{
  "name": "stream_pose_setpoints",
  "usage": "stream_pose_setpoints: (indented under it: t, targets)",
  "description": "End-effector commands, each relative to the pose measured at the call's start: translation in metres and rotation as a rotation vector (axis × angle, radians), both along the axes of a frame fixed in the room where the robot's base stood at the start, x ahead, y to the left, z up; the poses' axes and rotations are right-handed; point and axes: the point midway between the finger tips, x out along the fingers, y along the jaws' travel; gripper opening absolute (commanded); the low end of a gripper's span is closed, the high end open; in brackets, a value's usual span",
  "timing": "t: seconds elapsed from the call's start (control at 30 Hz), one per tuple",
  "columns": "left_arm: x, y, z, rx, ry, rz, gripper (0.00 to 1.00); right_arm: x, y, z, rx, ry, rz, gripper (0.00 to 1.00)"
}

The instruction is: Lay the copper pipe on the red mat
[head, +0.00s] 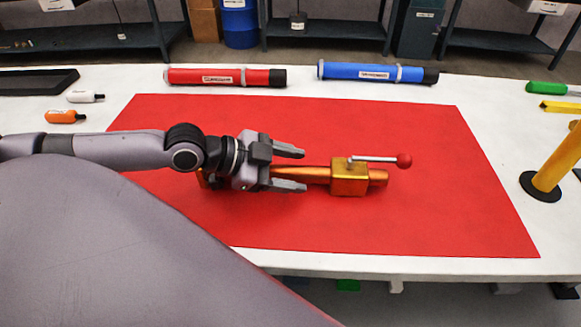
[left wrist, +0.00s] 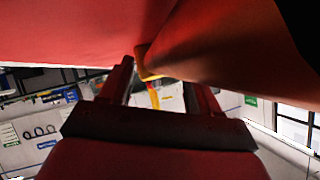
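The copper pipe (head: 316,174) lies lengthwise on the red mat (head: 440,210). A brass valve block (head: 350,180) sits around it near its right end, with a lever ending in a red ball. My left gripper (head: 297,169) comes in from the left with its fingers apart, over the pipe's left part and hiding some of it. In the left wrist view the gripper (left wrist: 160,85) has spread fingers with no pipe clamped between them. The pipe (left wrist: 235,45) shows large at upper right there, beside the mat (left wrist: 65,30). My right gripper is not in view.
A red tube (head: 225,77) and a blue tube (head: 365,72) lie behind the mat. A yellow post on a black base (head: 543,188) stands at right. Small bottles (head: 65,116) and a black tray (head: 35,82) are at left. The mat's right part is clear.

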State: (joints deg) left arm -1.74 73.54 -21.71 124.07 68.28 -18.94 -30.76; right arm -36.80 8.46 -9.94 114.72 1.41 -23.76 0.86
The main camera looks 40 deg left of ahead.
Motion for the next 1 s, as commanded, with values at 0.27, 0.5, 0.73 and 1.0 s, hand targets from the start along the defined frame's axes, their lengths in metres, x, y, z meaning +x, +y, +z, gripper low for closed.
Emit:
stream_pose_setpoints:
  t: [0.27,0.5,0.73,1.0]
  targets:
    - [0.000,0.000,0.001,0.000,0.000,0.000,0.63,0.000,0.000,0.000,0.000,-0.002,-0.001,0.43]
    - [-0.006,0.007,0.004,0.005,0.003,0.002,0.63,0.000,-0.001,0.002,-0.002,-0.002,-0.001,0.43]
    - [-0.018,0.015,0.013,0.006,0.005,-0.003,0.63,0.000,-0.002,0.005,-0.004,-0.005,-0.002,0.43]
    - [-0.034,0.030,0.030,0.005,0.005,-0.001,0.63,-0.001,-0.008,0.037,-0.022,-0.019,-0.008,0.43]
